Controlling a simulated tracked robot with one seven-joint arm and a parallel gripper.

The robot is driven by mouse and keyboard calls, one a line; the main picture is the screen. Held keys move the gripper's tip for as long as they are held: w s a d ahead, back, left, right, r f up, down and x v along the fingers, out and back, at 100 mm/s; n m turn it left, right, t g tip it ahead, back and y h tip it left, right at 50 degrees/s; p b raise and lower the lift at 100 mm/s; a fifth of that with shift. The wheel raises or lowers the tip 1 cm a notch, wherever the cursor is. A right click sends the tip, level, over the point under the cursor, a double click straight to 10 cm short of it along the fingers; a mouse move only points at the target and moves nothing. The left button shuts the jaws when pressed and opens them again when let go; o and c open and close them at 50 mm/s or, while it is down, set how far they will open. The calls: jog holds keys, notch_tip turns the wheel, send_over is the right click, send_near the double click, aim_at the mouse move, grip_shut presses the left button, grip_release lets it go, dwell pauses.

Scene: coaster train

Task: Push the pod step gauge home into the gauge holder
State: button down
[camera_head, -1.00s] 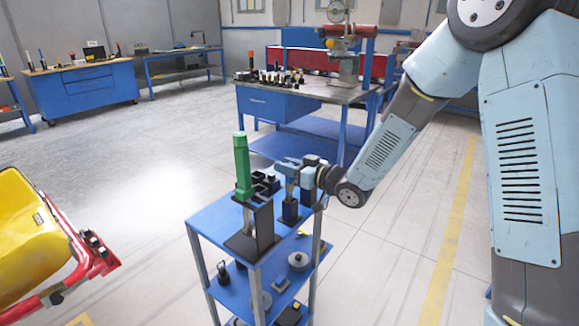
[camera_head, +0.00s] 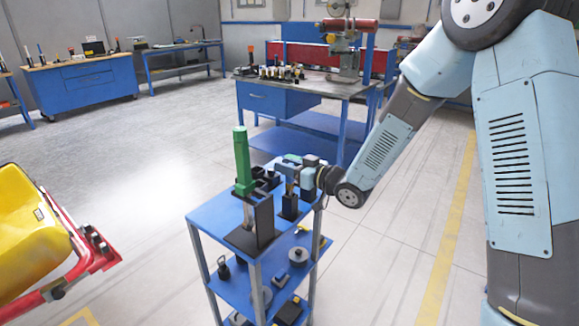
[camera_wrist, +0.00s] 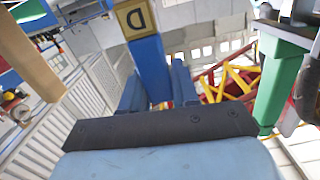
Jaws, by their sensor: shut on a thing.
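My gripper (camera_head: 289,166) is shut on the pod step gauge above the blue cart top. In the wrist view the gauge's blue body (camera_wrist: 150,68) sits between the two blue fingers (camera_wrist: 157,92), with a tan plate marked D at its far end. In the head view a tan part of the gauge (camera_head: 290,185) shows below my gripper, upright. Its lower end meets the dark block that looks like the gauge holder (camera_head: 289,207). How deep it sits inside is hidden.
A green upright tool (camera_head: 242,160) stands left of my gripper beside a black stand (camera_head: 264,220) on the blue cart (camera_head: 212,214). Black parts stand close behind. Loose parts lie on the lower shelf (camera_head: 235,288). A yellow seat with a red bar (camera_head: 92,240) is at left.

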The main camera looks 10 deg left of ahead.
jog(key=shift+f, duration=1.3)
grip_release()
jog(key=shift+w, duration=0.1)
dwell(0.9)
jog(key=v, duration=0.7)
dwell(0.8)
dwell(0.5)
